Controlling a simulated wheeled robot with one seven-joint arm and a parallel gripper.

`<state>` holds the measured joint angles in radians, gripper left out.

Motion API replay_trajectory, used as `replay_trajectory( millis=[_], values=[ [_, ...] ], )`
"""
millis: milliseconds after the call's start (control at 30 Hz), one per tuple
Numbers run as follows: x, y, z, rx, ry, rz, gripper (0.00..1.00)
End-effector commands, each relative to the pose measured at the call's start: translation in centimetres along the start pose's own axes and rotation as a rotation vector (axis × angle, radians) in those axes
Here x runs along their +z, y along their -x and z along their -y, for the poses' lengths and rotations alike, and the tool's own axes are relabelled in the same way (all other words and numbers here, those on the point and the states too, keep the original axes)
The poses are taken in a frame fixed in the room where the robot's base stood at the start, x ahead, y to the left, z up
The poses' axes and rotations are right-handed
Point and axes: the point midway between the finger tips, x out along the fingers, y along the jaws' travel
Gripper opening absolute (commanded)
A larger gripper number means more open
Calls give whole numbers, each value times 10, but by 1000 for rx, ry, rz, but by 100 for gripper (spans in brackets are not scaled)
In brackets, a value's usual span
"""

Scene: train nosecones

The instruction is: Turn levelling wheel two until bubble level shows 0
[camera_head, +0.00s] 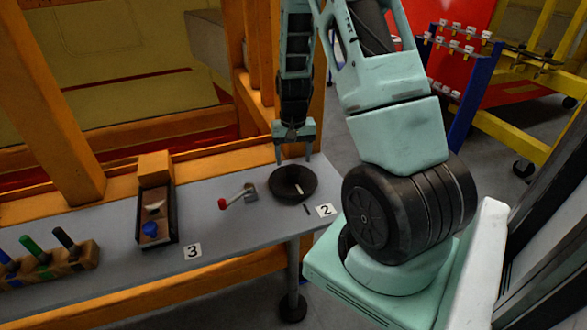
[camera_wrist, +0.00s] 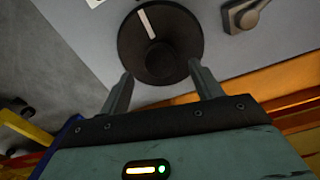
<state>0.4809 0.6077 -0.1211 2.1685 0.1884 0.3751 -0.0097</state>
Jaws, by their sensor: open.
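The black round levelling wheel (camera_head: 285,186), with a white stripe on its face, lies on the grey bench beside a white label "2" (camera_head: 326,210). In the wrist view the wheel (camera_wrist: 160,62) shows between and just beyond my fingertips, its stripe pointing to the upper left. My gripper (camera_head: 293,158) is open and empty, above the far edge of the wheel; its two fingers also show in the wrist view (camera_wrist: 160,82). I cannot tell whether a finger touches the rim. I cannot make out a bubble level reading in either view.
A lever with a red knob (camera_head: 223,203) stands left of the wheel. Further left are a dark tray (camera_head: 172,225) with a blue knob, label "3" (camera_head: 192,251), and a wooden block (camera_head: 75,262) with coloured handles. Orange beams (camera_head: 262,60) stand behind the bench.

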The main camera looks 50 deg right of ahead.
Motion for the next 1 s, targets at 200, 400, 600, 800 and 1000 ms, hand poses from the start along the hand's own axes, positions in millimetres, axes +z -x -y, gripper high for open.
replay_trajectory(
  millis=[200,400,600,800,1000],
  values=[
    [1,-36,0,1,-3,4,65],
    [0,-53,0,0,0,1,65],
    [0,-58,0,0,0,-1,65],
    [0,-58,0,0,0,-1,56],
    [0,-58,0,0,0,0,2]
  ],
)
